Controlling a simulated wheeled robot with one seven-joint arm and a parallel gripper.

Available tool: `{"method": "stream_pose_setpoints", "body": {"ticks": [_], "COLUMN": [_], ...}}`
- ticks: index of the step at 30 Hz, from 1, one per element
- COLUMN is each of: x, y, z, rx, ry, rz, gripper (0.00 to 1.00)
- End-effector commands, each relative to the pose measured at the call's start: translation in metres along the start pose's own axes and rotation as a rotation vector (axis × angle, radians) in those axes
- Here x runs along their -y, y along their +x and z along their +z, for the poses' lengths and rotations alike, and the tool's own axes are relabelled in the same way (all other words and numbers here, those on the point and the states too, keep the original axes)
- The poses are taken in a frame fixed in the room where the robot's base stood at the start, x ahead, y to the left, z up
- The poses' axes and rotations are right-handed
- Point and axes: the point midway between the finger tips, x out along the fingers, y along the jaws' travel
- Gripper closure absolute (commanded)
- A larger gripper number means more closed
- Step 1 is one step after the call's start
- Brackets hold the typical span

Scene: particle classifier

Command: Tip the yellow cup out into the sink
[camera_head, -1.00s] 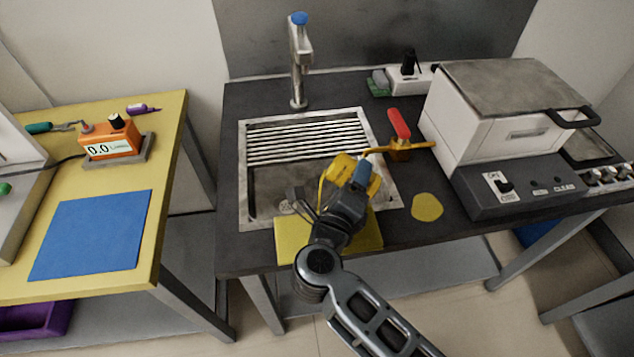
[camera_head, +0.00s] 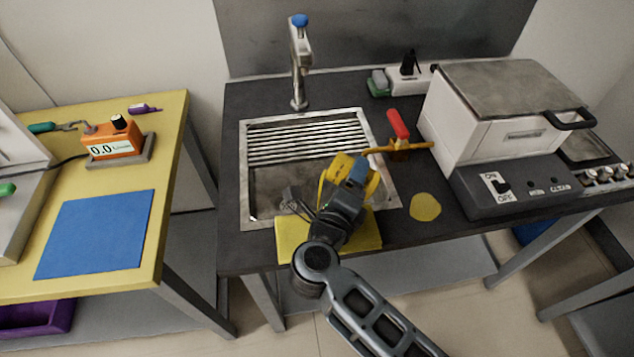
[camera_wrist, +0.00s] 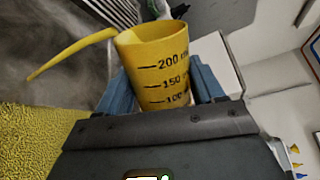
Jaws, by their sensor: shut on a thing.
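The yellow cup (camera_wrist: 158,72) has black volume marks and a long yellow handle, seen in the wrist view. My gripper (camera_wrist: 165,92) is shut on it, with a blue finger pad on each side. In the head view the yellow cup (camera_head: 340,172) is over the front part of the steel sink (camera_head: 243,180), partly hidden by my gripper (camera_head: 350,178). The cup looks tilted in the head view. Its inside is not clearly visible, and no flow out of it shows.
A yellow sponge-like mat (camera_head: 370,240) lies at the sink's front edge under my arm. The faucet (camera_head: 299,65) stands behind the sink. A red-handled valve (camera_head: 398,128) with a yellow arm and a white machine (camera_head: 490,120) are on the right. A yellow disc (camera_head: 425,207) lies on the dark counter.

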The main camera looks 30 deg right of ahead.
Motion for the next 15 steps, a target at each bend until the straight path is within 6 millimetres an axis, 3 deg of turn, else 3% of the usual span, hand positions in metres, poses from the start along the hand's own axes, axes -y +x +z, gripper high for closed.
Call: {"method": "stream_pose_setpoints", "body": {"ticks": [15], "x": [-0.0022], "y": [0.0005], "z": [0.0040], "rx": [-0.007], "ry": [-0.053], "rz": [-0.001], "gripper": [0.70]}}
